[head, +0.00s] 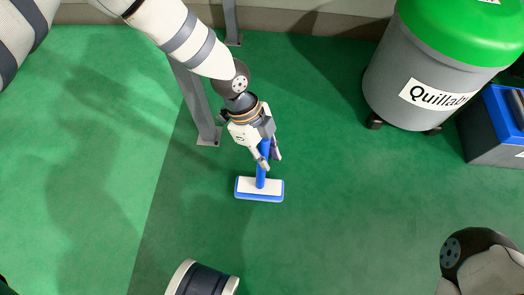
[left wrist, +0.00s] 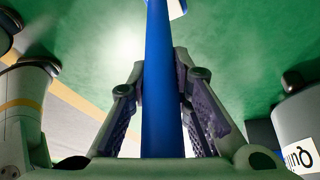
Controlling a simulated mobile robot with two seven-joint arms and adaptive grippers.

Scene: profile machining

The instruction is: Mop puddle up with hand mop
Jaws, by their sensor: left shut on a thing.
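My left gripper (head: 269,158) is shut on the blue handle of the hand mop (head: 260,188). The mop's flat head, white on top with a blue edge, points down at the green floor below the gripper. I cannot tell whether it touches the floor. In the left wrist view the blue handle (left wrist: 160,80) runs up between both fingers of the left gripper (left wrist: 163,90), and only a corner of the mop head shows at the top. I cannot make out a clear puddle edge on the floor. My right gripper is not in view.
A grey drum with a green lid (head: 410,75) stands on casters at the upper right. A grey and blue bin (head: 490,125) is beside it. A grey metal post (head: 200,110) stands left of the gripper. Open floor (head: 340,200) lies right of the mop.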

